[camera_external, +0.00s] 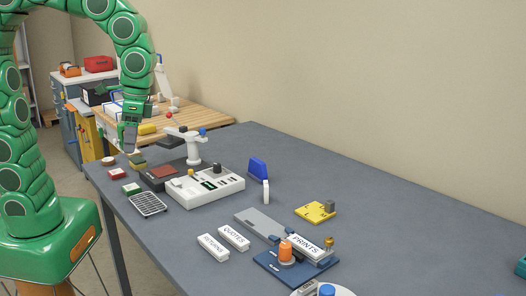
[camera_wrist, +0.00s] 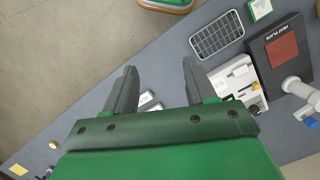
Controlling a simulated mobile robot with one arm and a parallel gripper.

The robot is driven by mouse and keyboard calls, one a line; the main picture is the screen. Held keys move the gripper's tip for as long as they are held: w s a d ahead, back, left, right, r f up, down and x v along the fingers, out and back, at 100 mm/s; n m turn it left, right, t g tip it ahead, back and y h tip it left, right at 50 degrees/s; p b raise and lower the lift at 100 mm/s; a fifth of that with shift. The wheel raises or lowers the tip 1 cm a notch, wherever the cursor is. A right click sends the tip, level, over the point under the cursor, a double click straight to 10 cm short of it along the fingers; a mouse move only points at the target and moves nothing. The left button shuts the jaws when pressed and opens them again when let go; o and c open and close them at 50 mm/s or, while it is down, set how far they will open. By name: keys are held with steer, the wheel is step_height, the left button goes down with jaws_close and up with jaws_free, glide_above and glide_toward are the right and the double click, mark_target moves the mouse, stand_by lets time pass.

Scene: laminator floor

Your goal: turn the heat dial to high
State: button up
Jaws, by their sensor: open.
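A white control panel (camera_external: 206,187) lies on the grey table. It carries a black round knob (camera_external: 217,169) and a small yellow knob (camera_external: 191,172); I cannot tell which is the heat dial or read its setting. In the wrist view the panel (camera_wrist: 232,88) is partly seen right of my fingers. A dark heat plate (camera_external: 158,178) with a red square adjoins it; its label reads "HEAT PLATE" in the wrist view (camera_wrist: 268,72). My gripper (camera_external: 128,140) is open and empty, raised above the table's left end, apart from the panel. Its fingers (camera_wrist: 158,70) are spread.
A white press-like stand (camera_external: 193,150) rises behind the panel. A wire rack (camera_external: 148,204) lies in front of the heat plate. White label blocks (camera_external: 233,237), a blue fixture with an orange knob (camera_external: 287,252) and a yellow block (camera_external: 315,212) lie right. The table's far right is mostly clear.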

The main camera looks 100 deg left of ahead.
steer(key=w+a+n, duration=0.2)
steer(key=w+a, duration=0.4)
steer(key=w, duration=0.2)
steer(key=n+h, duration=0.3)
steer(key=n, duration=0.5)
glide_toward(218, 164)
steer(key=f, duration=0.2)
steer(key=shift+m+t, duration=0.3)
steer(key=shift+s+d+x, duration=0.1)
steer(key=shift+s+x, duration=0.05)
steer(key=shift+x, duration=1.05)
steer(key=shift+s+d+x, duration=0.1)
steer(key=shift+s+x, duration=0.05)
steer(key=shift+x, duration=1.1)
steer(key=shift+s+x, duration=0.2)
steer(key=shift+x, duration=1)
steer(key=shift+r, duration=0.15)
steer(key=shift+c, duration=0.3)
steer(key=c, duration=1)
